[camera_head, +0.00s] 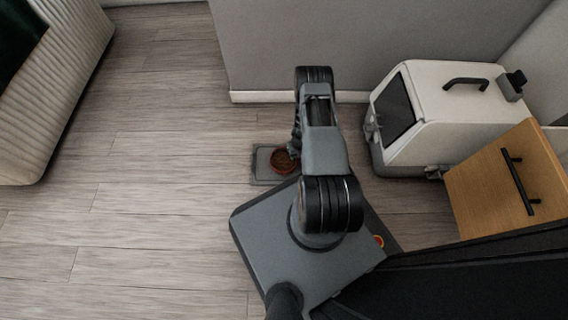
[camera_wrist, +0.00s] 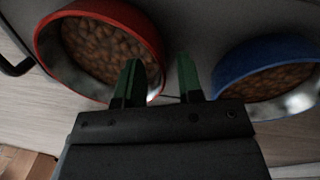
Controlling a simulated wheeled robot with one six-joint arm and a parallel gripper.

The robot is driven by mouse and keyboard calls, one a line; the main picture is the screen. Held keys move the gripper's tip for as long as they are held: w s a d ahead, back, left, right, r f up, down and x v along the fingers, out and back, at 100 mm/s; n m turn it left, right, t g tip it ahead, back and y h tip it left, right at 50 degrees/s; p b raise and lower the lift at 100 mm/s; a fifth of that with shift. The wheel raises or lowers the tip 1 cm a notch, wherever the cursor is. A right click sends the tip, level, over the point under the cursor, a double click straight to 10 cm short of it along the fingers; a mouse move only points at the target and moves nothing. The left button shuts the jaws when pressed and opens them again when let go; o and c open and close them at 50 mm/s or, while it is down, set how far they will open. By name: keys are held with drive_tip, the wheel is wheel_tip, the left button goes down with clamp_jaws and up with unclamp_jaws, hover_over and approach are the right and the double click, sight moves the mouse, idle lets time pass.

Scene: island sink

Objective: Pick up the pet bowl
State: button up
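Two pet bowls full of brown kibble show in the wrist view: a red-rimmed bowl (camera_wrist: 45,42) at upper left and a blue-rimmed bowl (camera_wrist: 240,57) at right. The red bowl (camera_head: 284,161) also shows in the head view on a grey mat (camera_head: 262,172); the blue one is hidden there behind my arm. The right finger is just left of the blue bowl.
A white and grey pet carrier-like box (camera_head: 450,110) stands right of the mat by the grey wall (camera_head: 300,35). A wooden cabinet front (camera_head: 490,185) is at right. A pale ribbed piece of furniture (camera_head: 60,85) is at left. The wooden floor (camera_head: 150,180) between is clear.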

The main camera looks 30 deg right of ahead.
wheel_tip(320, 180, down, 3)
drive_tip(key=shift+a+r+b, duration=0.1)
drive_tip(key=shift+r+b, duration=0.05)
drive_tip(key=shift+b, duration=0.25)
clamp_jaws()
drive_tip(key=shift+r, duration=0.1)
